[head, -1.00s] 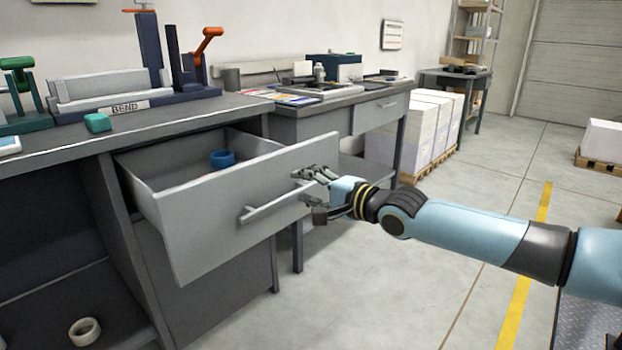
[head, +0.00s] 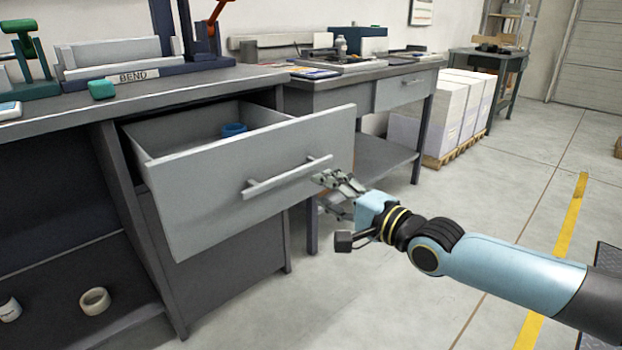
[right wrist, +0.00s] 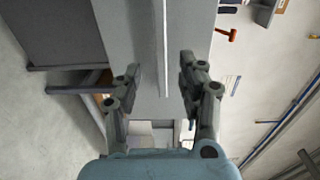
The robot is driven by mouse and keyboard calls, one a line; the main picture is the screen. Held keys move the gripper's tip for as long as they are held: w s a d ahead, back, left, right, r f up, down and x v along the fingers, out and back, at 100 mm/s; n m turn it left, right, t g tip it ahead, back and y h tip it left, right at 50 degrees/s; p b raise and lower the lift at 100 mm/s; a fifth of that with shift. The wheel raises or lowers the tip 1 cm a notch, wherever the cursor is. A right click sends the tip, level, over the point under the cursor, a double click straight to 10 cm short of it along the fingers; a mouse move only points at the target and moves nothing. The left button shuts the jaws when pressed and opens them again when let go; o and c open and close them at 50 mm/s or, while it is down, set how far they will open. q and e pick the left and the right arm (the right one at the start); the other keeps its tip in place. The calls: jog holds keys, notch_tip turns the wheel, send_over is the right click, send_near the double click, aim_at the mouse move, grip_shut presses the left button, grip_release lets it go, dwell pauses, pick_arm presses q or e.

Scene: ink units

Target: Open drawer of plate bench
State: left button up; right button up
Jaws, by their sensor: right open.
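The plate bench (head: 190,84) stands at the left with its grey drawer (head: 215,205) pulled out. A blue ring-shaped item (head: 234,129) lies inside the drawer. The bar handle (head: 275,179) runs across the drawer front. My right gripper (head: 325,186) is open and empty, just right of the handle's right end and apart from it. In the right wrist view its two fingers (right wrist: 160,78) are spread, with the drawer front (right wrist: 128,30) and the handle (right wrist: 165,50) beyond them. My left gripper is not in view.
A second bench (head: 365,95) with a closed drawer stands behind. Stacked white boxes (head: 430,120) sit on a pallet to its right. A roll (head: 95,301) lies on the lower shelf. The floor (head: 500,190) at the right is clear.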

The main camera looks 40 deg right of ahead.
aim_at(294, 176)
jog(key=w+b, duration=0.2)
jog(key=w, duration=0.1)
jog(key=w+b, duration=0.2)
jog(key=w, duration=0.1)
jog(key=w+a+b, duration=0.1)
jog(key=w+b, duration=0.1)
jog(key=w, duration=0.1)
jog(key=shift+f+b, duration=0.3)
jog(key=shift+f, duration=0.1)
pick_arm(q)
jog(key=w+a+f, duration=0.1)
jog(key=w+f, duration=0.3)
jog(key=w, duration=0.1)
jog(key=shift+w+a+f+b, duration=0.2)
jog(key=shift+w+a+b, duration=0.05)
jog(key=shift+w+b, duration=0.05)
pick_arm(e)
jog(key=shift+w+r, duration=0.3)
jog(key=shift+w, duration=0.3)
jog(key=shift+a, duration=0.1)
grip_shut()
